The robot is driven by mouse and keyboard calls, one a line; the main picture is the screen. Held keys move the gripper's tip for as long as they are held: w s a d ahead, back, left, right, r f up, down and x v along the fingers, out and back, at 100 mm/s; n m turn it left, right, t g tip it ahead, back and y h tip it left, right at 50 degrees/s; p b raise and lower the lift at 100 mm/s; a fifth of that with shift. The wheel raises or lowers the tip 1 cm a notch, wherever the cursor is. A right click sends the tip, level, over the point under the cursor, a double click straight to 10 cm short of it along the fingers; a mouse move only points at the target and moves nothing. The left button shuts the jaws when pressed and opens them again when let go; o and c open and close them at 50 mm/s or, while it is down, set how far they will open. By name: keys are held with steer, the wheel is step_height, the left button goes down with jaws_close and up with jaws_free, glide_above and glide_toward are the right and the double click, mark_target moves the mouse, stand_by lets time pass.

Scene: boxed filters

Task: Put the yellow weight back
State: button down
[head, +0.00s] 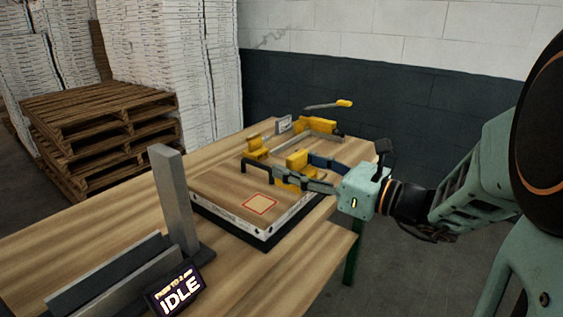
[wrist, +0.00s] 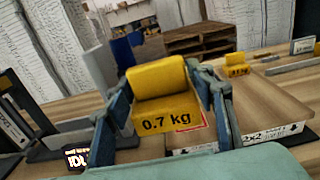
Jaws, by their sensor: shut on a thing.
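The yellow weight marked "0.7 kg" (wrist: 160,92) is between the fingers of my gripper (wrist: 166,105), which is shut on it. In the head view the weight (head: 297,158) shows above the far part of a flat box (head: 225,191), and my gripper (head: 287,172) reaches in from the right. The box has a brown top with a red-outlined square (head: 260,204). In the wrist view the weight partly hides that square. The head view does not clearly show whether the weight touches the box. A second yellow weight (wrist: 238,64) stands beyond the box.
A grey upright post (head: 174,200) and a screen reading "IDLE" (head: 175,290) stand at the near left. Beyond the box are a yellow clamp-like piece (head: 315,124), a grey frame (head: 322,138) and a small sign (head: 284,125). The left tabletop (head: 70,235) is clear.

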steer(key=shift+s+d, duration=0.15)
steer(key=shift+d, duration=0.15)
steer(key=d+f, duration=0.4)
steer(key=f, duration=0.7)
steer(key=d+f, duration=0.5)
steer(key=f, duration=0.5)
step_height(320, 180, up, 10)
steer(key=p, duration=1.6)
steer(key=shift+a+r+p, duration=0.25)
steer(key=shift+a+p, duration=0.1)
steer(key=shift+p, duration=0.05)
